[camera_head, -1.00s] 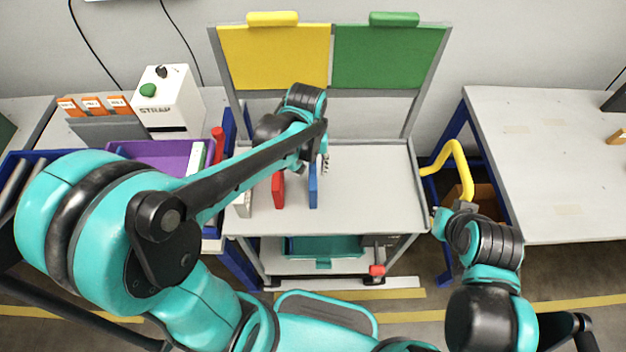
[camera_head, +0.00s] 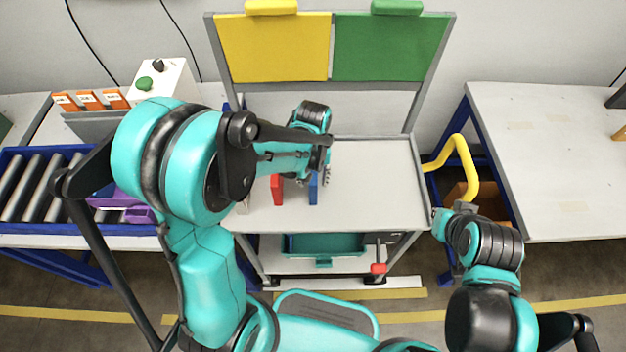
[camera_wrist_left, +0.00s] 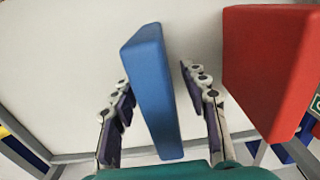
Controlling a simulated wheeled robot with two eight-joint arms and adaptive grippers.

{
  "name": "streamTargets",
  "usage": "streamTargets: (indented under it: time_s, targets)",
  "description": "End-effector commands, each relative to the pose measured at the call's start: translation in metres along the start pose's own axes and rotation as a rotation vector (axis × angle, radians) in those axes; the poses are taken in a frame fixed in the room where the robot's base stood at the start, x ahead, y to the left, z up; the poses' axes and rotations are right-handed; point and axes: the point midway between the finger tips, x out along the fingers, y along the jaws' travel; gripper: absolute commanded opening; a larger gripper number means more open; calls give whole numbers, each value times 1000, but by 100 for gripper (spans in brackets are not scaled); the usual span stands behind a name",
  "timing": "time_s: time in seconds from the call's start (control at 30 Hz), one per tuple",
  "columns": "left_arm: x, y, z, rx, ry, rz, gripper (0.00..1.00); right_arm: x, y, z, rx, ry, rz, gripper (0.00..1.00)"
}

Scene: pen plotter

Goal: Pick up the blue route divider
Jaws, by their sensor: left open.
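The blue route divider (camera_head: 313,192) stands upright on the grey cart top. It also shows in the left wrist view (camera_wrist_left: 152,90), between the two fingers of my left gripper (camera_wrist_left: 158,82). The left gripper is open, with one finger on each side of the divider and a visible gap on both sides. In the head view my left gripper (camera_head: 324,175) is over the divider and hides part of it. My right gripper (camera_head: 439,216) is low by the cart's right edge, below the yellow handle; its fingers are too small to read.
A red divider (camera_head: 277,190) stands close to the left of the blue one; in the left wrist view it is right beside a finger (camera_wrist_left: 270,70). A pale divider is mostly hidden behind my left arm. Yellow (camera_head: 272,48) and green (camera_head: 390,50) panels rise behind. The cart top's right side (camera_head: 375,180) is clear.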

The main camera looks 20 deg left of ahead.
Motion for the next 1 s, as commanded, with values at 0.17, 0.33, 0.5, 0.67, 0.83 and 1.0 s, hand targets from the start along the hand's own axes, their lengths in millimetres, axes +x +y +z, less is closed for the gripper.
streamTargets:
  time_s: [0.17, 0.33, 0.5, 0.67, 0.83, 1.0]
  targets:
    - [-1, 0, 0, 0, 0, 0, 24, -1, 0, -1, 0, 0, 0, 0]
    - [-1, 0, 0, 0, 0, 0, 0, -1, 0, -1, 0, 0, 0, 0]
    - [-1, 0, 0, 0, 0, 0, 0, -1, 0, -1, 0, 0, 0, 0]
    - [-4, 0, 0, 0, 0, 0, 0, -2, 0, -2, 0, 0, 0, 0]
    - [-21, 0, 0, 0, 0, 0, 0, -8, 0, -6, 0, 0, 0, 0]
    - [-51, 0, 8, 2, 0, 0, 0, -19, 0, -14, 0, 0, 0, 0]
